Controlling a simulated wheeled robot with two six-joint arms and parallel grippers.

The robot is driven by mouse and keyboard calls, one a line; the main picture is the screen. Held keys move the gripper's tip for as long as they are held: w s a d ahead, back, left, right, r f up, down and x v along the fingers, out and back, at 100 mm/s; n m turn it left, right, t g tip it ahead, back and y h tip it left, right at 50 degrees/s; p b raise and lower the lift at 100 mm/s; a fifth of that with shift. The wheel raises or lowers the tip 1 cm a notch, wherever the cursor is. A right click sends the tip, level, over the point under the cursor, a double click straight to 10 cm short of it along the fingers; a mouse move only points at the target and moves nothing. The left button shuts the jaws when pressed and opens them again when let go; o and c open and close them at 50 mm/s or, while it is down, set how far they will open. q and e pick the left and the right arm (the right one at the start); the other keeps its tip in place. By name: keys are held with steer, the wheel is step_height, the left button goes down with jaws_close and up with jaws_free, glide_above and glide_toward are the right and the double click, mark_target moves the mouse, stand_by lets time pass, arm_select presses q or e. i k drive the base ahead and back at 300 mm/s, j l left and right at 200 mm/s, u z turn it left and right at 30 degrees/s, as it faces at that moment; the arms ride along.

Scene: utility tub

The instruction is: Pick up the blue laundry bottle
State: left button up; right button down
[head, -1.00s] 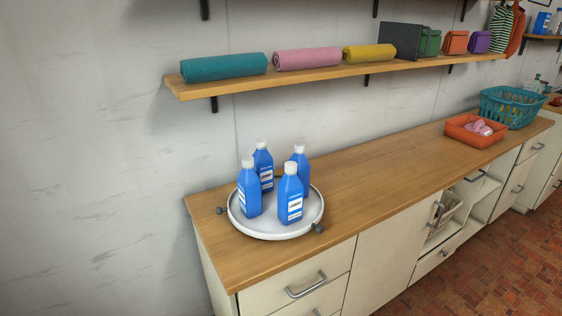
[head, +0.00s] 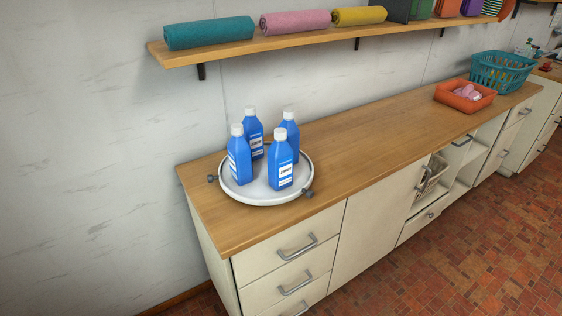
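Several blue laundry bottles with white caps and white labels stand upright on a round white tray (head: 262,199) near the left end of the wooden counter. The front bottle (head: 280,166) stands nearest me. Another bottle (head: 239,156) is at the left, one (head: 290,136) at the right and one (head: 253,133) at the back. The front bottle partly overlaps its neighbours in the picture. The tray has dark grey knobs at its left and right sides. Neither of my grippers is in the head view.
The wooden counter (head: 370,142) is clear between the tray and an orange basket (head: 464,97) with pink items. A teal basket (head: 502,72) stands farther right. A wall shelf (head: 300,42) with rolled towels runs above. Drawers (head: 290,262) with handles are below.

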mark_target(280, 156)
steer(key=i+l+u, duration=0.1)
steer(key=l, duration=0.25)
steer(key=i+l+u, duration=0.25)
steer(key=i+l, duration=0.15)
steer(key=l, duration=0.3)
steer(key=i+l+u, duration=0.1)
steer(key=l, duration=0.25)
steer(key=i, duration=0.05)
